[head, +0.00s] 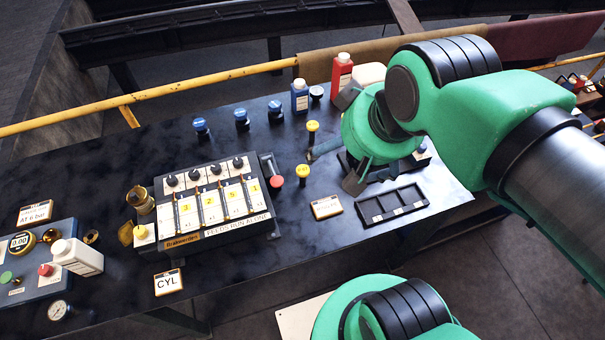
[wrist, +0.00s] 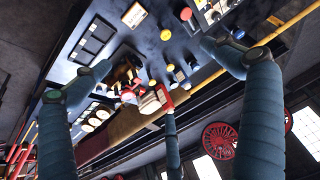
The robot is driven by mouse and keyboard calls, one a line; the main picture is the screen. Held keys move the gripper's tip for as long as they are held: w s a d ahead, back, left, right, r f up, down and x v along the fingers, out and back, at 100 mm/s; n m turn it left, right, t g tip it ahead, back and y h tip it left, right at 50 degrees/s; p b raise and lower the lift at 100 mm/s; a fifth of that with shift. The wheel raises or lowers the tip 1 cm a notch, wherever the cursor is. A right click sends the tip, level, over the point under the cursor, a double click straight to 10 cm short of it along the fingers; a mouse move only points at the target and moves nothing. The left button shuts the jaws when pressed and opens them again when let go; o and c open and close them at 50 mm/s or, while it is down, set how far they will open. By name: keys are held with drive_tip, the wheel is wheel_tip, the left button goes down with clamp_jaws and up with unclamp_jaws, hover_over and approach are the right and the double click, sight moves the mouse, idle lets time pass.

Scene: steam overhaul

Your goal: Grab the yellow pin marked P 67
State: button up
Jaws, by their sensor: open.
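Two yellow-topped pins stand on the dark bench in the head view. One pin (head: 312,127) is farther back and the other pin (head: 302,171) is nearer, beside a red knob. I cannot read any marking on either, so I cannot tell which is P 67. My gripper (head: 332,150) is above the bench just right of the pins. Its fingers are spread and empty; the wrist view shows them wide apart (wrist: 155,68). The gripper hides part of the bench behind it.
A valve box (head: 210,205) stands left of the pins with the red knob (head: 276,181) at its side. Blue knobs (head: 241,117) and a red bottle (head: 342,70) stand behind. A compartment tray (head: 365,212) and a label card (head: 326,207) lie in front.

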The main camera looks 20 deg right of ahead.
drive_tip(key=c, duration=1.3)
drive_tip(key=shift+w, duration=0.1)
drive_tip(key=w+f+m+g, duration=0.3)
drive_tip(key=w+f+m, duration=0.7)
drive_tip(key=w+m, duration=0.5)
drive_tip(key=w+f+m, duration=0.2)
drive_tip(key=f+m, duration=0.2)
drive_tip(key=f, duration=0.1)
drive_tip(key=w+f+m+g, duration=0.1)
drive_tip(key=w+f+m, duration=0.1)
drive_tip(key=f+m, duration=0.3)
drive_tip(key=w+a+f+m+g, duration=0.1)
drive_tip(key=w+f+m, duration=0.2)
drive_tip(key=f+m, duration=0.2)
drive_tip(key=shift+f, duration=0.85)
drive_tip(key=shift+w+f+m+g, duration=0.1)
drive_tip(key=shift+f+m+g, duration=0.2)
drive_tip(key=shift+f+m, duration=0.2)
